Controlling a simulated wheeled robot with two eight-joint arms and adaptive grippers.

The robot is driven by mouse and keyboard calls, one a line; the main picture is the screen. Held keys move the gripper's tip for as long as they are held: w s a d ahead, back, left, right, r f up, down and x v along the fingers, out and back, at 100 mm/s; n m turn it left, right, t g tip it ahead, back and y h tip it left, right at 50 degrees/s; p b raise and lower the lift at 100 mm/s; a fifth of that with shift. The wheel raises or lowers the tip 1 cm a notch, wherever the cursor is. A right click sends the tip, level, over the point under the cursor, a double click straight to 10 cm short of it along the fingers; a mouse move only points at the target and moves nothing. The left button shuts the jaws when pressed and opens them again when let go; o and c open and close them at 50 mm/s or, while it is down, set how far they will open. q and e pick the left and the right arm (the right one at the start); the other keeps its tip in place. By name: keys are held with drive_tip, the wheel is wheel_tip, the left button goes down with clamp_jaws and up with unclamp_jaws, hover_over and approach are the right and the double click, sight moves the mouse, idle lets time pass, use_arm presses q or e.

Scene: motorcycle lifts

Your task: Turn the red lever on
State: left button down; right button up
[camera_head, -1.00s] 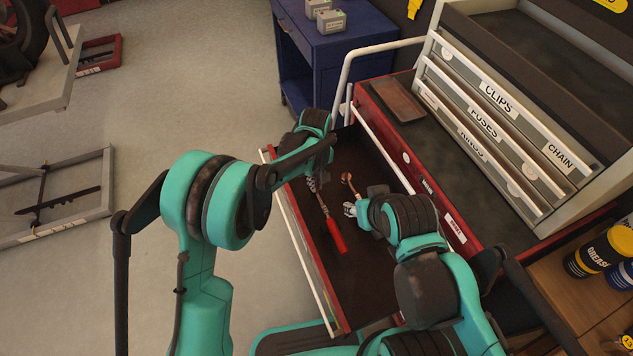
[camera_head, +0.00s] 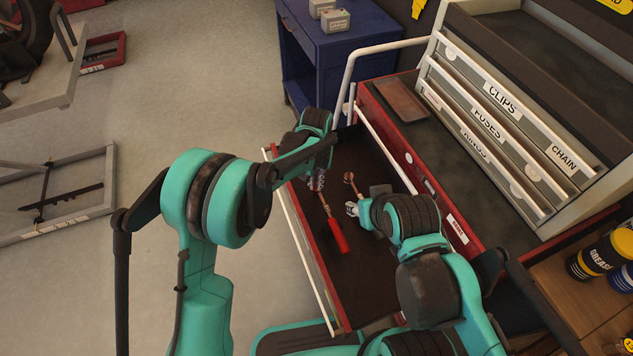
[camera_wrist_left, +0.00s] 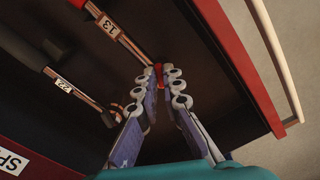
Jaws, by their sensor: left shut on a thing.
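A tool with a red handle (camera_head: 338,237) and a thin metal shaft lies in the open drawer (camera_head: 350,290). My left gripper (camera_head: 318,180) reaches down into the drawer at the far end of that shaft. In the left wrist view its fingers (camera_wrist_left: 160,78) are closed around the tool's end, where a bit of red shows between the tips; a tag reading 13 (camera_wrist_left: 108,25) is on the shaft. My right gripper (camera_head: 351,209) is low in the drawer, right of the tool; its jaws are too small to read. No separate mounted red lever shows.
A second tool, with a black handle (camera_wrist_left: 22,45) and a tag reading 22, lies beside the first. The red cabinet with a grey drawer unit (camera_head: 490,130) stands at the right. Grease cans (camera_head: 600,256) stand on a wooden surface. Floor at the left is partly clear.

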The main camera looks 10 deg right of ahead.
sight(316, 186)
idle(0.4)
use_arm(q)
drive_tip(key=c, duration=1.7)
unclamp_jaws()
drive_tip(key=shift+r, duration=0.1)
wheel_tip(316, 186, up, 12)
drive_tip(key=shift+f, duration=0.1)
